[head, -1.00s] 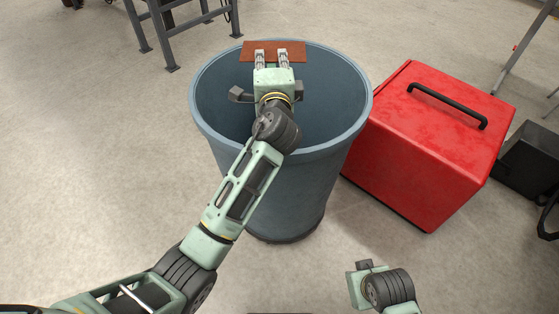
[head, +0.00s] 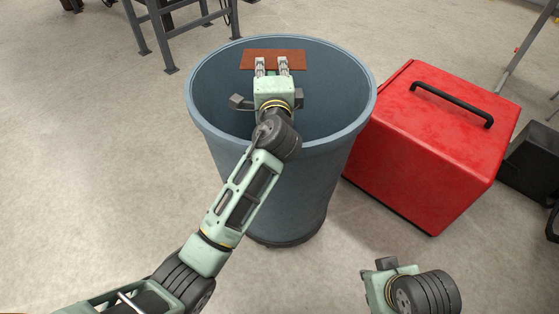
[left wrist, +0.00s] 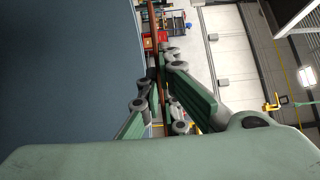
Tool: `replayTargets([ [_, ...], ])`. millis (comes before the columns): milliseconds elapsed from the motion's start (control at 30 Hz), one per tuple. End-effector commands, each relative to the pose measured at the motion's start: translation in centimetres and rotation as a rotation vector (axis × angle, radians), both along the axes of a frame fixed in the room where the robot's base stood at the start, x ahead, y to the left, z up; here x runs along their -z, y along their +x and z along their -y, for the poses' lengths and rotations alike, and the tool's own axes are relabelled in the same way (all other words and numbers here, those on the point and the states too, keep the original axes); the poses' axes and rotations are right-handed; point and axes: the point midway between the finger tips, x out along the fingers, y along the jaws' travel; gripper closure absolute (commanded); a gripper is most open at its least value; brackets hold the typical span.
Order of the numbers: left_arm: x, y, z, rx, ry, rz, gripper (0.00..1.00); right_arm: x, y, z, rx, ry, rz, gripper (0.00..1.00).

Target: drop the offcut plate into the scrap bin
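The offcut plate (head: 273,59) is a thin reddish-brown rectangle, held at the tips of my left gripper (head: 271,65). The left gripper is shut on its near edge. In the left wrist view the plate (left wrist: 152,18) shows edge-on as a thin brown strip beyond the fingers. The scrap bin (head: 290,185) is a round, open, blue-grey tub. The plate and left gripper are over its mouth, near the far side; their exact height against the rim is hard to tell. My right gripper (head: 380,285) is low at the bottom right, its fingers hidden.
A red box (head: 430,145) with a black handle stands just right of the bin. A grey metal stand (head: 180,25) is behind it at the upper left, and a dark box (head: 530,160) is at the far right. The floor to the left is clear.

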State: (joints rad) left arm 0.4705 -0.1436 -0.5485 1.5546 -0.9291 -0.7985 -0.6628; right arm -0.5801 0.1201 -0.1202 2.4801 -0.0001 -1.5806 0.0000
Motion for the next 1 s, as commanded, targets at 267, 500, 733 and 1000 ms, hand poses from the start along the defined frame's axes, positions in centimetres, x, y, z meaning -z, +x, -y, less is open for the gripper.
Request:
replayTargets([
  [267,-0.3,0.0,0.0,0.001,-0.001,0.006,0.93,-0.1,0.0,0.0,0.000,0.000,0.000,1.00],
  [500,-0.3,0.0,0.0,0.001,-0.001,0.006,0.73,0.0,0.0,0.0,0.000,0.000,-0.001,1.00],
  [733,0.1,0.0,0.0,-0.001,0.000,-0.003,0.73,0.0,0.0,0.0,0.000,0.000,0.001,1.00],
  [1000,0.0,-2.6,0.1,0.000,-0.002,0.000,0.73,0.0,0.0,0.0,0.000,0.000,0.001,1.00],
])
